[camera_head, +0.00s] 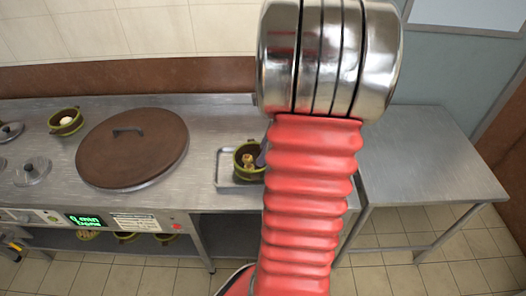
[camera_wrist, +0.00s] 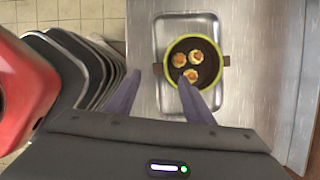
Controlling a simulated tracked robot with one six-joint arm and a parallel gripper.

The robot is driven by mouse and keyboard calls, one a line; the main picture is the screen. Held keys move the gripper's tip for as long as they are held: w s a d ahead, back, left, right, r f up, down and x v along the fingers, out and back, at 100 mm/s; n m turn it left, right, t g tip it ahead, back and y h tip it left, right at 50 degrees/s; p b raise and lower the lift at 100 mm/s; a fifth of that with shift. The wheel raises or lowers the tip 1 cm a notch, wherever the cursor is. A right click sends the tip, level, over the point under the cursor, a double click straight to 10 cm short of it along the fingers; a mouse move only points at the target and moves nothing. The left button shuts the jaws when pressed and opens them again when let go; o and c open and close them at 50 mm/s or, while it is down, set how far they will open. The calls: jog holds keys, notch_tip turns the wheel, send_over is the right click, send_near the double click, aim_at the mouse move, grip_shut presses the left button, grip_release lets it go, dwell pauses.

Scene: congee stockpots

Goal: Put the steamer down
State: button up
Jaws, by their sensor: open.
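The steamer (camera_head: 243,173) is a round green-rimmed basket with brown handles, sitting upright in a shallow metal tray (camera_head: 223,167) on the counter. In the wrist view the steamer (camera_wrist: 171,52) holds three yellow dumplings with orange tops, and the tray (camera_wrist: 172,25) lies flat beneath it. My gripper (camera_wrist: 160,77) is open. Its two dark fingers are spread on either side of the steamer's near-left handle; the right fingertip overlaps the steamer's lower edge in the picture. I cannot tell whether either finger touches it. In the head view my red arm hides most of the gripper.
A large brown round lid (camera_head: 132,148) lies left of the tray. Another green bowl (camera_head: 66,121) and small metal lids (camera_head: 33,171) are farther left. Several bowls sit on the shelf below. A bare metal table (camera_head: 425,160) stands to the right. A wall runs behind.

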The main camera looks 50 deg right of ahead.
jog(key=shift+a, duration=0.1)
jog(key=w+a+r+n+h, duration=0.1)
jog(key=w+a+r+n, duration=0.1)
jog(key=a+r+n, duration=0.45)
jog(key=w+a+r+n, duration=0.25)
jog(key=a+n, duration=0.55)
jog(key=a, duration=0.4)
jog(key=s+a+r+n+t, duration=0.1)
jog(key=s+a+r+n, duration=0.1)
jog(key=a+n, duration=0.5)
jog(key=s+a+r+n+t+h, duration=0.1)
jog(key=s+a+r+n, duration=0.2)
jog(key=s+a+n, duration=0.2)
jog(key=a+n, duration=0.2)
jog(key=n, duration=0.1)
jog(key=shift+s+a+r, duration=0.15)
jog(key=shift+a+r, duration=0.15)
jog(key=shift+a, duration=0.1)
